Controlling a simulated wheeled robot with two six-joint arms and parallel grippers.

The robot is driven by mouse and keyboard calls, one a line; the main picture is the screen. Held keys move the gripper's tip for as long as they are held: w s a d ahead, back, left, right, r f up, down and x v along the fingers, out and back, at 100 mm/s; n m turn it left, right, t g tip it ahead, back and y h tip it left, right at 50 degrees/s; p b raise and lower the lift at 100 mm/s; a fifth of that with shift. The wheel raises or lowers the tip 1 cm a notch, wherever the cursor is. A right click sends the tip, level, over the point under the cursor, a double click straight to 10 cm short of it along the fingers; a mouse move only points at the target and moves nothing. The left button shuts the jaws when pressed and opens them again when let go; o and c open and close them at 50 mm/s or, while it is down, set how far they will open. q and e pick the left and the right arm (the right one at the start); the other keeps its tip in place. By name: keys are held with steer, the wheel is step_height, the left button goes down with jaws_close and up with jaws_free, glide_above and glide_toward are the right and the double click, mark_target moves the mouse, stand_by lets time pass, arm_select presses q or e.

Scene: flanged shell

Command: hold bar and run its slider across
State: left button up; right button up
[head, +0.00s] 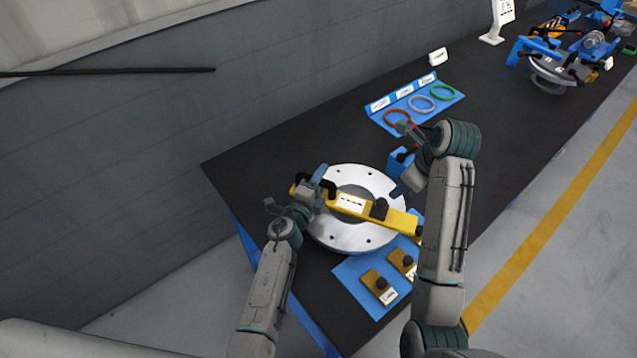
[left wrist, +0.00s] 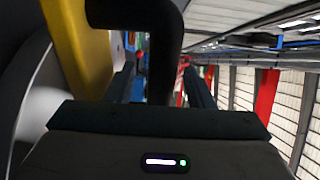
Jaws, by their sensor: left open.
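A yellow bar (head: 345,203) with a white label lies across the silver flanged shell (head: 345,240). A black slider knob (head: 379,208) stands on the bar, right of the label. A black handle (head: 328,187) rises near the bar's left end. My left gripper (head: 319,182) is at that handle. In the left wrist view the handle (left wrist: 170,40) comes down between the open fingers of the gripper (left wrist: 163,85), and the yellow bar (left wrist: 75,45) is at the left. My right gripper (head: 398,188) hangs over the shell's right edge, above and right of the knob; its jaws are unclear.
A blue mat (head: 350,275) with two brown blocks with black knobs lies in front of the shell. A blue tray (head: 455,98) with orange, grey and green rings lies behind. Another fixture (head: 550,75) stands far right. The dark table is clear left of the shell.

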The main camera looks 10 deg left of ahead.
arm_select(q)
jaws_close()
arm_select(e)
steer(key=shift+o, duration=1.4)
steer(key=shift+f, duration=0.1)
steer(key=n+t+y, duration=0.1)
steer(key=t+y, duration=0.2)
steer(key=y, duration=0.1)
glide_toward(386, 205)
steer(key=x, duration=0.3)
steer(key=shift+w+f, duration=0.1)
steer(key=shift+f, duration=0.25)
steer(key=s+d+m+t+y, duration=0.2)
steer(key=s+d+t+y, duration=0.1)
steer(key=d, duration=0.1)
steer(key=x, duration=1.2)
steer(key=shift+s+a+f, duration=0.1)
steer(key=shift+a, duration=0.2)
